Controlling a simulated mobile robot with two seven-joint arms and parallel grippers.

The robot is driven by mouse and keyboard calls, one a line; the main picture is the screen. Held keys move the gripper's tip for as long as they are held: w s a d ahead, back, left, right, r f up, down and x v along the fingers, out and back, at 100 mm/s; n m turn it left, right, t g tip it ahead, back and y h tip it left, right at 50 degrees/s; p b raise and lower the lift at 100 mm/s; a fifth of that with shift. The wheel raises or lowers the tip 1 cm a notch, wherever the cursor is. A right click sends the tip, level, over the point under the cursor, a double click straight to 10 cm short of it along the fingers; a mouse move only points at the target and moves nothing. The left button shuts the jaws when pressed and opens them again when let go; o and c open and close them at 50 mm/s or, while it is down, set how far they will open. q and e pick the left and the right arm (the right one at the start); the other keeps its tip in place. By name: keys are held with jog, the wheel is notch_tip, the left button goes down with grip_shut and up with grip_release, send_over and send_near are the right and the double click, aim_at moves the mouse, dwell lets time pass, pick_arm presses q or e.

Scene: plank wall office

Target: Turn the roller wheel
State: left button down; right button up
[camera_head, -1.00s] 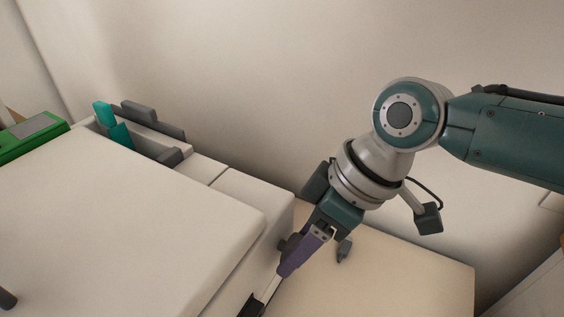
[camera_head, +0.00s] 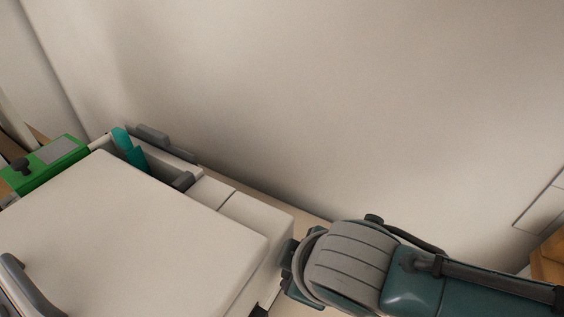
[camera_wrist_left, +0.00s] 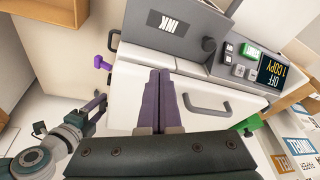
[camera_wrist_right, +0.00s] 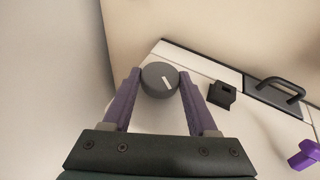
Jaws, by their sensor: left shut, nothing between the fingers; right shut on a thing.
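The roller wheel (camera_wrist_right: 158,80) is a dark grey round knob with a white mark, on the white side of the machine. It shows in the right wrist view. My right gripper (camera_wrist_right: 160,76) is shut on it, one purple finger on each side of the rim. In the head view my right arm comes in at the lower right and its fingers are hidden. My left gripper (camera_wrist_left: 159,72) is shut and empty, its purple fingers together in front of the white machine (camera_wrist_left: 138,85). It is not seen in the head view.
A black bracket (camera_wrist_right: 222,95), a dark handle (camera_wrist_right: 275,90) and a purple lever (camera_wrist_right: 304,155) lie right of the wheel. The left wrist view shows another grey handle (camera_wrist_left: 207,106) and a control panel (camera_wrist_left: 248,62). A wall (camera_head: 330,100) stands close behind the machine.

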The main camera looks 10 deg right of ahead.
jog(key=shift+t, duration=0.3)
jog(key=o, duration=1.4)
jog(key=shift+c, duration=0.2)
jog(key=a+p+v, duration=0.1)
jog(key=p+v, duration=0.4)
jog(key=v, duration=0.5)
jog(key=shift+d, duration=0.3)
jog(key=shift+f, duration=0.1)
